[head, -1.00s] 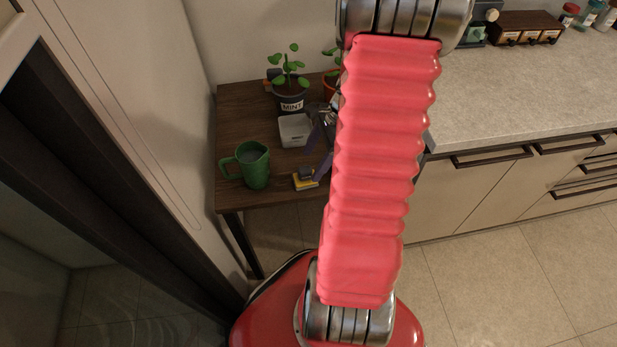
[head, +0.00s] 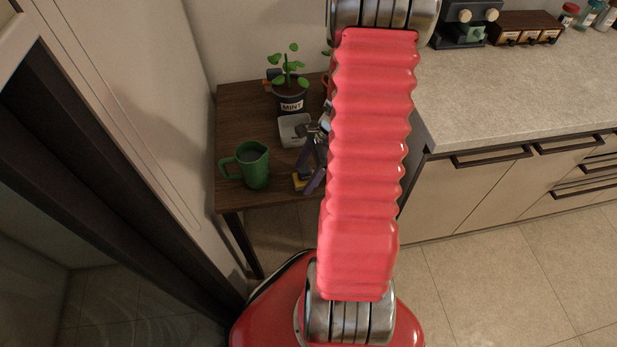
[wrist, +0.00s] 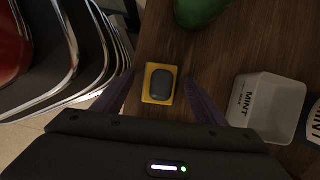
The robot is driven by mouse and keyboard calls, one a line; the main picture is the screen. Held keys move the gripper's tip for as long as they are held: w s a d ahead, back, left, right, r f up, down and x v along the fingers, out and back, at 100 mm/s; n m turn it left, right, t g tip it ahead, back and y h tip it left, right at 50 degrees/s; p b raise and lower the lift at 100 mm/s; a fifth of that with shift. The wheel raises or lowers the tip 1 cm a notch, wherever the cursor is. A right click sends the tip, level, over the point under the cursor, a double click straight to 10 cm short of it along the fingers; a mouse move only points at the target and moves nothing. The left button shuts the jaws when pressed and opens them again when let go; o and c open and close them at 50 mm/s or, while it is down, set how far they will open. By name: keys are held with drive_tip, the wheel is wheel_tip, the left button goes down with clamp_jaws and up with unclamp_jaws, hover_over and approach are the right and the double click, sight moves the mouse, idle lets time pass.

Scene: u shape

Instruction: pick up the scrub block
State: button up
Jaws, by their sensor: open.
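The scrub block (wrist: 161,84) is a yellow block with a dark grey rounded top, lying on the small wooden table (wrist: 215,65) near its edge. In the head view the scrub block (head: 298,181) shows at the table's front, partly hidden by my gripper. My gripper (head: 307,183) is open, its purple fingers spread. In the wrist view my gripper (wrist: 161,92) has one finger on each side of the block, with gaps between fingers and block. I cannot tell how far above the table the fingertips are.
A green mug (head: 253,166) stands left of the block. A white square container (head: 294,130) and a mint pot (head: 290,97) stand behind it. A grey counter (head: 510,95) is at the right.

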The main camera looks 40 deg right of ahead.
drive_tip(key=shift+a+f, duration=0.1)
drive_tip(key=shift+f, duration=0.15)
drive_tip(key=shift+c, duration=0.5)
drive_tip(key=c, duration=1.1)
